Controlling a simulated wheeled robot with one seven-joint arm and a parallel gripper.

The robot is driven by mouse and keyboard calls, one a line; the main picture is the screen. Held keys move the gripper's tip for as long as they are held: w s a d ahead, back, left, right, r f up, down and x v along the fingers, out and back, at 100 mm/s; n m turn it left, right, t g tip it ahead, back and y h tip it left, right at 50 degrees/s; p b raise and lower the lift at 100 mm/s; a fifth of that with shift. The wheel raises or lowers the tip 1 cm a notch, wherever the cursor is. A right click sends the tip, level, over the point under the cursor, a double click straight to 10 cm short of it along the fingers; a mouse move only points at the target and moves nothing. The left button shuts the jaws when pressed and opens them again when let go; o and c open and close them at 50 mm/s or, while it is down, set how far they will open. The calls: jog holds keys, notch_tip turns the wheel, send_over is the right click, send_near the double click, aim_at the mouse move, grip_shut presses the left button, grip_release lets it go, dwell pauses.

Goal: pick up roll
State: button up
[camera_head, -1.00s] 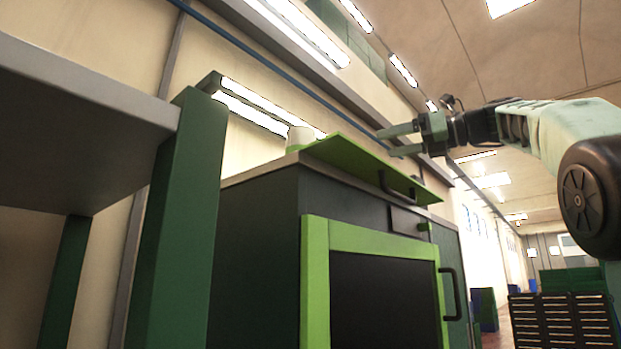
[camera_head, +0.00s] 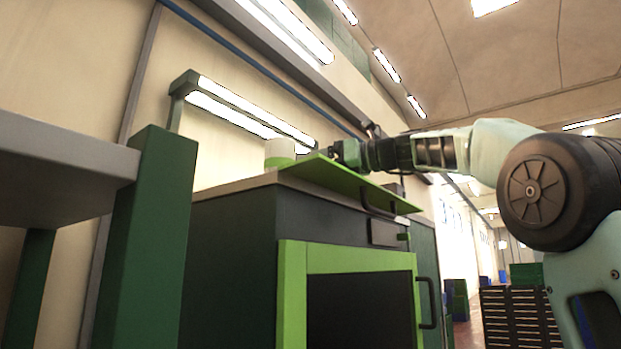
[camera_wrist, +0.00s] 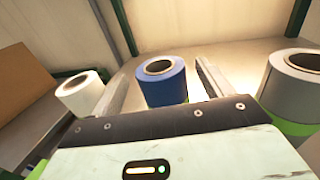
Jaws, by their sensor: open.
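In the wrist view my gripper (camera_wrist: 162,92) is open, with one finger on each side of a blue roll (camera_wrist: 163,82). The blue roll stands upright and shows a brown core at its top. I cannot tell whether the fingers touch it. A white roll (camera_wrist: 82,94) stands left of the left finger, and a grey roll (camera_wrist: 291,86) on a green base stands at the right. In the head view a whitish roll (camera_head: 280,148) shows on top of the cabinet. My gripper there is mostly hidden behind the raised green panel.
A tilted green panel (camera_head: 345,181) rises over the dark cabinet (camera_head: 235,270) with a green-framed front. A grey table (camera_head: 65,140) with a green post stands at the left. In the wrist view a brown box (camera_wrist: 22,88) lies at the far left. Dark crates (camera_head: 515,315) stand at the right.

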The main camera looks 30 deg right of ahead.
jog(key=p+x, duration=0.2)
jog(key=x, duration=0.1)
jog(key=shift+w+a+r, duration=0.1)
jog(key=shift+w+a, duration=0.05)
jog(key=shift+w, duration=0.15)
jog(key=shift+w+a, duration=0.2)
jog(key=shift+w, duration=0.1)
jog(key=c, duration=1)
jog(key=shift+c, duration=0.5)
